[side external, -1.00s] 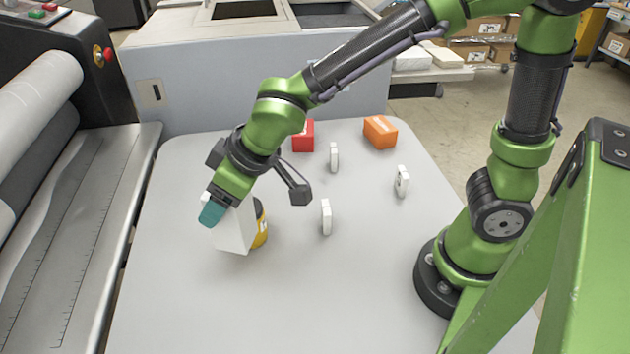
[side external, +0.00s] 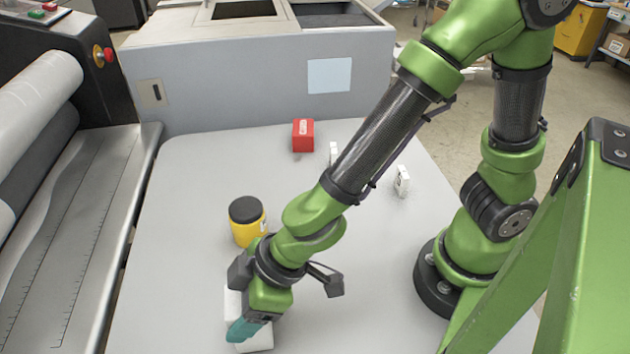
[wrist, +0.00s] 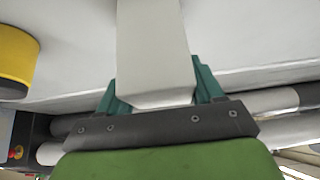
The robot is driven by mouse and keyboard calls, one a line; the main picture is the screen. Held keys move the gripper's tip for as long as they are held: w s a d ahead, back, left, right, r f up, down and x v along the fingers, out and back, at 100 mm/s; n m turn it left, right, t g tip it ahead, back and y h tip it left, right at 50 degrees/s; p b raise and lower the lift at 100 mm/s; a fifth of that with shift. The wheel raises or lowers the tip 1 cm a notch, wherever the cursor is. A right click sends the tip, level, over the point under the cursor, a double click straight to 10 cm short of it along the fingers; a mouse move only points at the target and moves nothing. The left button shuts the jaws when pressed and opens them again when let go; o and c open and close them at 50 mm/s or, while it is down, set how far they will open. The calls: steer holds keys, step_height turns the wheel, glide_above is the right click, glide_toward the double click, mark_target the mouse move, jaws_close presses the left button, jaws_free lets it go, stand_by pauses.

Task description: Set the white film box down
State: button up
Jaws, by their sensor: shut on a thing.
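The white film box (side external: 256,340) is in my gripper (side external: 246,326) at the front of the grey table, partly covered by the teal fingers and wrist. In the wrist view the box (wrist: 152,45) runs between the two teal fingers of my gripper (wrist: 157,88), which are shut on its sides. It is at or close above the table top; I cannot tell whether its base touches.
A yellow jar with a black lid (side external: 246,222) stands just behind my gripper; it also shows in the wrist view (wrist: 14,55). A red box (side external: 303,135) and small white pieces (side external: 402,181) stand farther back. The table (side external: 175,290) is clear to the left.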

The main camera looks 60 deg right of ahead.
steer(key=shift+f, duration=0.2)
steer(key=o, duration=1.3)
steer(key=shift+c, duration=0.2)
steer(key=shift+d+r, duration=0.1)
steer(key=shift+s+d+r, duration=0.2)
steer(key=shift+d+r, duration=0.05)
steer(key=shift+r, duration=0.35)
steer(key=shift+v, duration=5)
steer(key=w+d+r+m+t+h, duration=0.1)
steer(key=d+r+m, duration=0.2)
steer(key=d+m, duration=0.3)
steer(key=w+d+r+m+t+h, duration=0.1)
steer(key=d+r+m, duration=0.3)
steer(key=d, duration=1.2)
steer(key=m, duration=0.3)
steer(key=shift+w+d+r+t+h, duration=0.2)
steer(key=shift+w+t+h, duration=0.1)
